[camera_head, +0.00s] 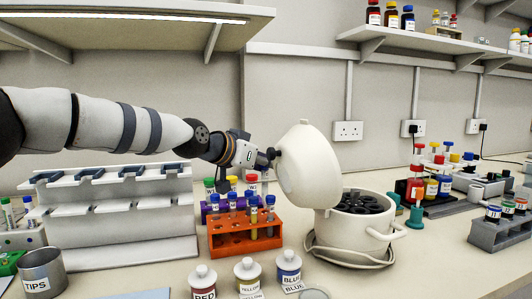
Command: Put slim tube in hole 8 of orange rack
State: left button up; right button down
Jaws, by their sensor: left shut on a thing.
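The orange rack (232,245) stands in the middle of the bench with several capped tubes in its back row, some blue-capped. A narrow tube with yellowish content (254,217) stands in its right part; I cannot tell for sure which tube is the slim one. Hole numbers are too small to read. My left gripper (271,155) is above and behind the rack, shut at the left side of a white round lid (315,165). The lid is tilted steeply above the left of a white centrifuge pot (340,233), whose dark rotor (362,201) is exposed. My right gripper is not in view.
A purple rack (207,209) is behind the orange one. Labelled jars (247,276) stand in front. A white stepped stand (120,215) and a metal TIPS cup (42,272) are at left; a grey rack (497,235) is at right.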

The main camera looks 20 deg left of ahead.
aim_at(265, 184)
pick_arm(q)
jog(key=shift+f, duration=2.25)
jog(key=shift+f, duration=0.3)
jog(key=shift+f, duration=0.15)
jog(key=o, duration=0.8)
jog(key=shift+o, duration=0.2)
jog(key=v, duration=0.7)
jog(key=shift+s+a, duration=0.15)
